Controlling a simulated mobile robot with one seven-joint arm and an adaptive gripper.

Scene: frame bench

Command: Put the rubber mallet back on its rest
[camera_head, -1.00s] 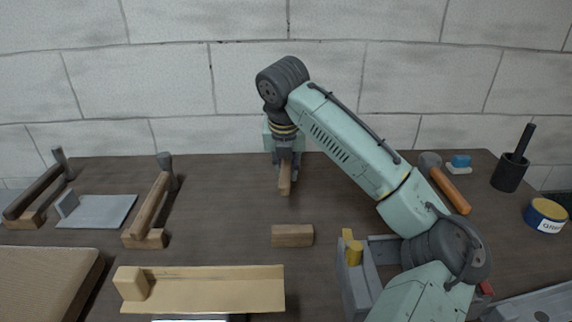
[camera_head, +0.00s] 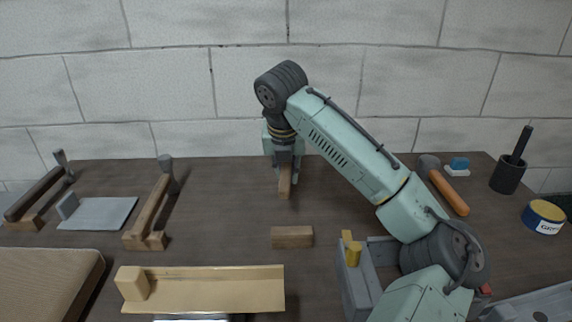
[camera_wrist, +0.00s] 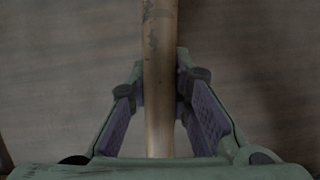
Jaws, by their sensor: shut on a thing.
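My gripper (camera_head: 286,172) is above the back middle of the bench, pointing down. It is shut on a pale wooden handle (camera_head: 285,187), whose near end sticks out toward the camera. In the wrist view, the handle (camera_wrist: 160,90) runs up the middle between the fingers (camera_wrist: 160,105). No head shows on it, so I cannot tell from its shape that it is the rubber mallet. A tool with an orange handle (camera_head: 449,192) and dark grey head lies at the back right.
A wooden block (camera_head: 292,237) lies in front of my gripper. A tan wooden board (camera_head: 215,291) is at the front, and a grey plate (camera_head: 108,212) between the stands.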

